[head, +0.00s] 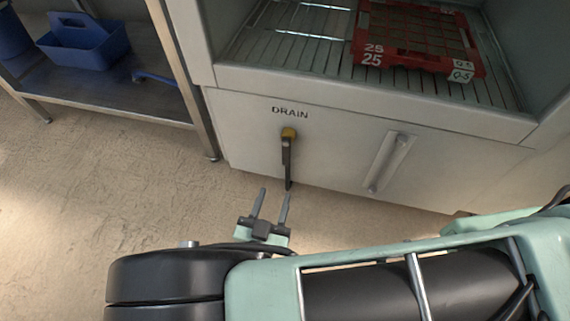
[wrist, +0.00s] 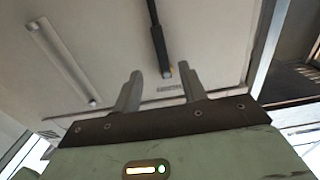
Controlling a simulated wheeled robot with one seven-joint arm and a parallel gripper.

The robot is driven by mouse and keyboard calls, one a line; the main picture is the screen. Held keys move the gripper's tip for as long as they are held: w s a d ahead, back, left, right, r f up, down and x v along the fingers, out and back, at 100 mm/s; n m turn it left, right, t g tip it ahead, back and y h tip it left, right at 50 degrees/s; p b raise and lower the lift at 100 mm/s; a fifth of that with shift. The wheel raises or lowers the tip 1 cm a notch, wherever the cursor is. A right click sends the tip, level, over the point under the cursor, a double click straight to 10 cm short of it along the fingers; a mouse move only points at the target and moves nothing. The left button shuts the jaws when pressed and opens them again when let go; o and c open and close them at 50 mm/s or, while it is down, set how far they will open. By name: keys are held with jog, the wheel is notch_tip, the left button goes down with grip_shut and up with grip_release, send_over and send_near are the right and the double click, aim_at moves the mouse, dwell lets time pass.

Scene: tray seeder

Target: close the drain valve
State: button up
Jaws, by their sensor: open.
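The drain valve has a brass-coloured body (head: 289,133) on the pale front panel, just under the word DRAIN. Its dark lever (head: 287,165) hangs straight down from the body. My gripper (head: 273,192) is open and empty, low in front of the panel, close to the lever's lower end and slightly left of it. In the wrist view the panel appears turned over, and the lever (wrist: 157,36) runs from the top edge down to between the two fingertips (wrist: 160,70). The frames do not show clearly how far the fingers stand from the lever.
A bar handle (head: 390,162) is on the panel right of the valve and shows in the wrist view (wrist: 66,62). A red tray (head: 415,62) sits on the slatted deck above. A metal shelf with a blue caddy (head: 85,45) stands left. Floor in front is clear.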

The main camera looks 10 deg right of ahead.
aim_at(286, 158)
jog(key=b+x, duration=0.3)
jog(key=x, duration=0.6)
jog(key=shift+w+d+f, duration=0.1)
jog(key=shift+w+f, duration=0.05)
jog(key=shift+w, duration=0.15)
jog(key=shift+b+x, duration=0.45)
jog(key=shift+x, duration=0.3)
grip_shut()
